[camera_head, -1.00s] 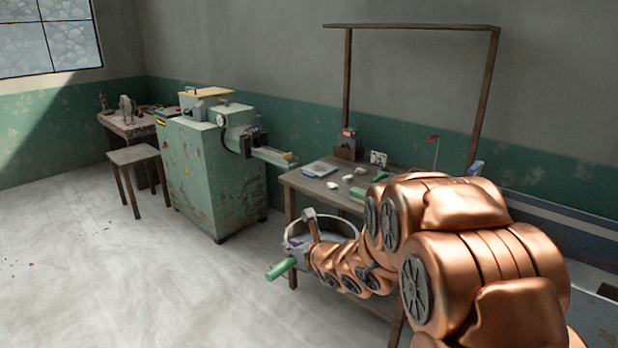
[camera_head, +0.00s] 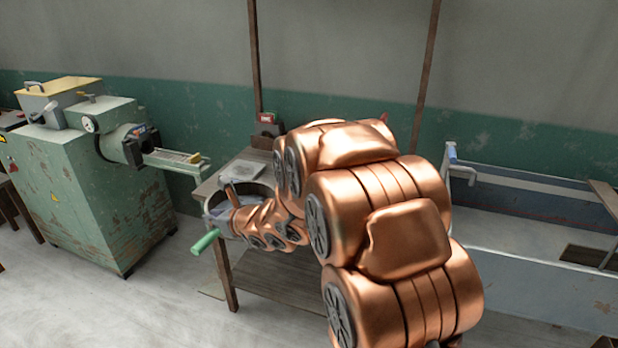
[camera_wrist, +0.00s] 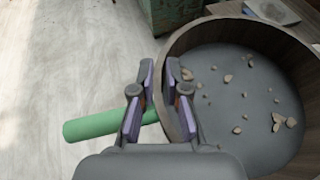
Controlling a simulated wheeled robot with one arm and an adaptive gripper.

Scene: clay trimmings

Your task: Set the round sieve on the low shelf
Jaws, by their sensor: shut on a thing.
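The round sieve (camera_wrist: 245,90) has a brown rim and a grey mesh with several clay crumbs on it. In the head view the sieve (camera_head: 252,190) appears roughly level, in front of the worktable's left part. A green handle (camera_wrist: 100,124) sticks out to the left and seems to join the rim. The low shelf (camera_head: 285,278) is the board under the worktable, below the sieve; my arm hides its right part.
The worktable (camera_head: 208,186) has a wooden leg (camera_head: 226,275) near the sieve. A worn green machine (camera_head: 90,190) stands left, its outlet arm (camera_head: 180,160) reaching toward the table. A grey trough (camera_head: 535,235) is on the right. The floor (camera_head: 60,300) at front left is clear.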

